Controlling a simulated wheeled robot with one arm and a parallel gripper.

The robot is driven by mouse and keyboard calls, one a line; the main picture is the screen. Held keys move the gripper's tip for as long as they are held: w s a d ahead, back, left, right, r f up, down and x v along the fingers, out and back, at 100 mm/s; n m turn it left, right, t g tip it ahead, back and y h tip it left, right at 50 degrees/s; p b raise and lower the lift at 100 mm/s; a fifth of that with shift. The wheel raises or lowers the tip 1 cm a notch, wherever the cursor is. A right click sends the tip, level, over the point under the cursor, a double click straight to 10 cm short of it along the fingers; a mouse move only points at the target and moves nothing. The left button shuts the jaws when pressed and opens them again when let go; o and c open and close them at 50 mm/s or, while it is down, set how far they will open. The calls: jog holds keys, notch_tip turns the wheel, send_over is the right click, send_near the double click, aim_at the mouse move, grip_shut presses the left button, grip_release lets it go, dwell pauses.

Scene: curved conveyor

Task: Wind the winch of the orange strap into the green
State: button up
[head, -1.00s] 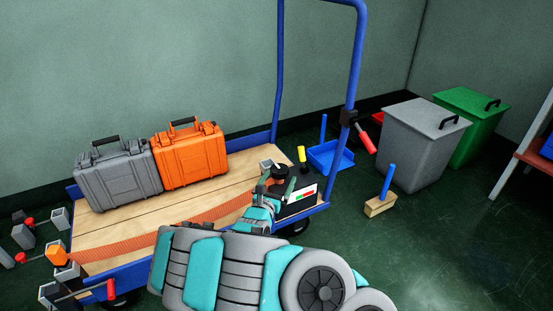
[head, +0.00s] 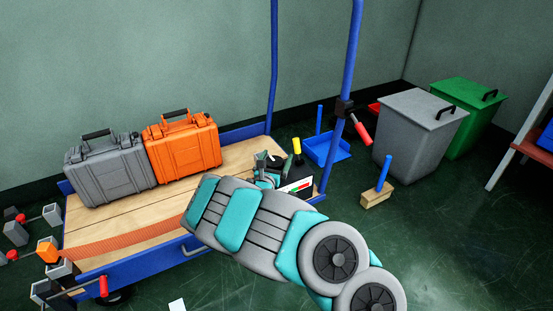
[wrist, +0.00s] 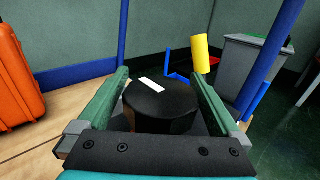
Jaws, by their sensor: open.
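The orange strap (head: 130,238) lies across the front of the wooden cart deck. Its winch is at the deck's right end, with a black round drum or knob bearing a white mark (wrist: 160,105) and a yellow handle (head: 297,146). The yellow handle also shows in the wrist view (wrist: 201,54), upright beyond the knob. A small gauge with red, white and green bands (head: 297,187) is on the winch box's front. My gripper (wrist: 160,85) is open, its fingers on either side of the black knob; contact cannot be told. My arm hides part of the strap.
A grey case (head: 108,172) and an orange case (head: 184,146) stand on the deck's back left. The cart's blue upright (head: 347,70) with a red-handled lever (head: 360,130) rises close to the winch. Bins (head: 420,125) stand farther right.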

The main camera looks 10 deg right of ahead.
jog(key=shift+c, duration=0.2)
jog(key=c, duration=1.2)
